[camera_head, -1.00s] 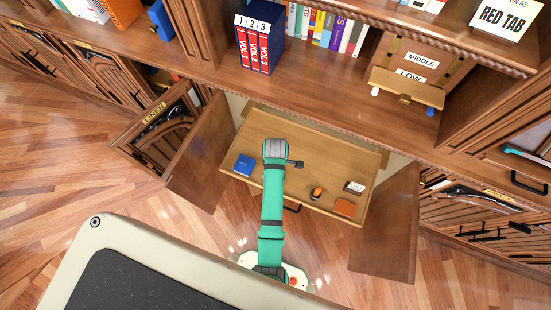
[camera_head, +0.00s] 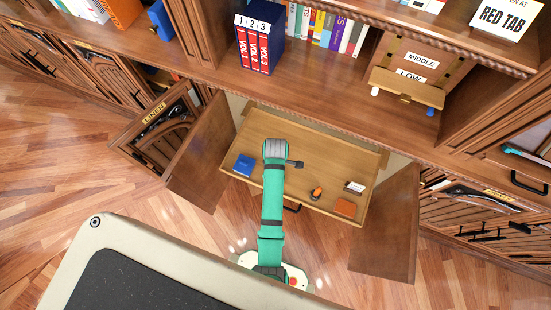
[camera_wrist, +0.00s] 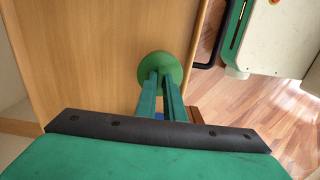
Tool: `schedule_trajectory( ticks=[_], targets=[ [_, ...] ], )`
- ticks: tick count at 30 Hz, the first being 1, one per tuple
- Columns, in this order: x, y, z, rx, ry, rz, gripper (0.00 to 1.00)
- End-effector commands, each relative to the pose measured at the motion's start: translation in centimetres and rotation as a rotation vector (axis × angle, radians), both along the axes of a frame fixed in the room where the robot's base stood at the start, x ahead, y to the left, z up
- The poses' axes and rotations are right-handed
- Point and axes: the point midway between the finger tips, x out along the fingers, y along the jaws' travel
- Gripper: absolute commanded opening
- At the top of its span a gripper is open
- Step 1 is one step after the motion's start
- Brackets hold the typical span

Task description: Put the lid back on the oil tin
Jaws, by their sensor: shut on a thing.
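My gripper (camera_wrist: 161,77) is seen from behind in the wrist view, its two green fingers close together. They are shut on a round green disc (camera_wrist: 160,60), which looks like the lid, held over the light wood of the drawer. In the head view my wrist hides the fingers and the disc. A small orange and dark thing (camera_head: 316,193) stands in the open drawer (camera_head: 330,150), right of my arm. It may be the oil tin, but it is too small to tell.
The drawer also holds a blue box (camera_head: 244,165) at left, a white and dark box (camera_head: 355,187) and an orange block (camera_head: 345,208) at right. Open cabinet doors flank it, left (camera_head: 200,155) and right (camera_head: 388,230). The drawer's middle right is clear.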

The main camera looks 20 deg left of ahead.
Motion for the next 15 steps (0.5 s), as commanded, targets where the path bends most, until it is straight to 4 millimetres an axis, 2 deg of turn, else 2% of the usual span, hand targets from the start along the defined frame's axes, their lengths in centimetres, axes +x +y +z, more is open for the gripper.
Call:
schedule_trajectory(
  ticks=[9, 10, 12, 15],
  targets=[
    [-0.02, 0.00, -0.03, 0.000, 0.000, 0.000, 0.00],
    [-0.02, 0.00, -0.03, 0.000, 0.000, 0.000, 0.16],
    [-0.02, -0.01, -0.03, 0.000, 0.000, 0.000, 0.30],
    [-0.02, 0.00, -0.03, 0.000, 0.000, 0.000, 0.30]
  ],
)
